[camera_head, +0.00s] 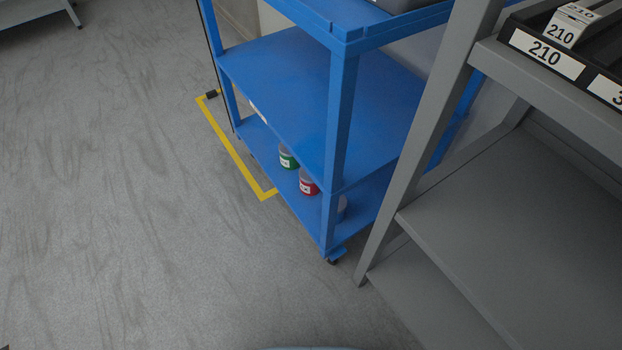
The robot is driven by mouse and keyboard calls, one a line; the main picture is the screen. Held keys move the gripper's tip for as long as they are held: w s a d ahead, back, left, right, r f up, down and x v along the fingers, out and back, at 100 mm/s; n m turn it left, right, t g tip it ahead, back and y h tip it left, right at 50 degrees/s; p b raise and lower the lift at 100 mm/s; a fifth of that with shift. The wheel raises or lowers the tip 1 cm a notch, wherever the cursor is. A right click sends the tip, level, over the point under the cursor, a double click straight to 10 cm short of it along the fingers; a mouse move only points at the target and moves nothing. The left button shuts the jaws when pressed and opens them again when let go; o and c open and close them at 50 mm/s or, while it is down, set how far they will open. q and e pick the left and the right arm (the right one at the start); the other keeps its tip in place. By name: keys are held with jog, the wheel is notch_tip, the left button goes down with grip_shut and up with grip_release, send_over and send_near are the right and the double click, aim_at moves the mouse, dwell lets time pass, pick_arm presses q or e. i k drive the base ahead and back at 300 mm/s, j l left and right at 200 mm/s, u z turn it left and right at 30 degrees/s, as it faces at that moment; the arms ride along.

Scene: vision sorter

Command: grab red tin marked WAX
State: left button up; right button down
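A red tin (309,183) with a white label stands on the bottom shelf of the blue cart (345,100). The lettering on its label is too small to read. The shelf above hides part of its top. A green tin (288,157) with a white label stands to its left and farther back on the same shelf. A grey-blue object (342,208) is partly hidden behind the cart's front post. Neither of my grippers is in view.
A grey rack (430,150) stands close on the right, with a dark bin labelled 210 (546,54) on top. Yellow floor tape (235,150) runs along the cart's left side. The grey floor (130,180) at left is open.

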aim_at(307, 185)
jog(key=i+j, duration=0.15)
jog(key=j, duration=0.15)
jog(key=i+j+z, duration=0.1)
jog(key=j, duration=0.25)
jog(key=i+j, duration=0.3)
jog(key=j, duration=0.35)
jog(key=z, duration=0.05)
